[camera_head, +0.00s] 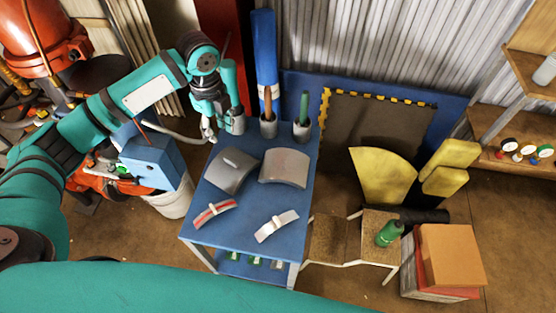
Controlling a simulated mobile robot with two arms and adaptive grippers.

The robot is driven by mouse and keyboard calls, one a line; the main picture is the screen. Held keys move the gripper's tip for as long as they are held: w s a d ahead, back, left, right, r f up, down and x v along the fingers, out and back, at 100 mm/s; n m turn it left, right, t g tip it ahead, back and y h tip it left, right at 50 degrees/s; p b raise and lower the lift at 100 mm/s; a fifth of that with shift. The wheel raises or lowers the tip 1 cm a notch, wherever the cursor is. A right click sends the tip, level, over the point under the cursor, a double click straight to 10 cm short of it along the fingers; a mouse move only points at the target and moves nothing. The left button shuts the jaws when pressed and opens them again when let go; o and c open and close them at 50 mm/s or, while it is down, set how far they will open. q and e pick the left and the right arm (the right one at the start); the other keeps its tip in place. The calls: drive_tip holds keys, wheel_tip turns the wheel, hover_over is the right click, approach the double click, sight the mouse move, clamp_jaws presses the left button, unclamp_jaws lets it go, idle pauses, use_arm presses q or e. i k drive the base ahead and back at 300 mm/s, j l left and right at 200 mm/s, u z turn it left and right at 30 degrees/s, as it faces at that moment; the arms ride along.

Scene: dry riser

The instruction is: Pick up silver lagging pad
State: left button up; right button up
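Two curved grey lagging pads lie on the blue table: a darker left pad (227,177) with a small raised piece on top, and a lighter, silvery right pad (287,169) that arches up. I cannot tell for sure which is the silver one. My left gripper (222,130) hangs over the table's back left corner, behind the left pad and apart from both. Its two grey-tipped fingers look spread, with nothing between them. My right gripper does not show.
A grey-red curved strip (207,217) and a white one (283,222) lie on the table's front. Two grey cups with a brown handle (268,100) and a green handle (304,104) stand at the back. A blue box (152,163) is left; a bench with a green bottle (389,234) is right.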

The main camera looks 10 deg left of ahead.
sight(290, 166)
drive_tip(key=k+j+z, duration=0.15)
drive_tip(key=z, duration=0.3)
drive_tip(key=k+j+z, duration=0.1)
drive_tip(key=z, duration=0.4)
drive_tip(key=k, duration=0.05)
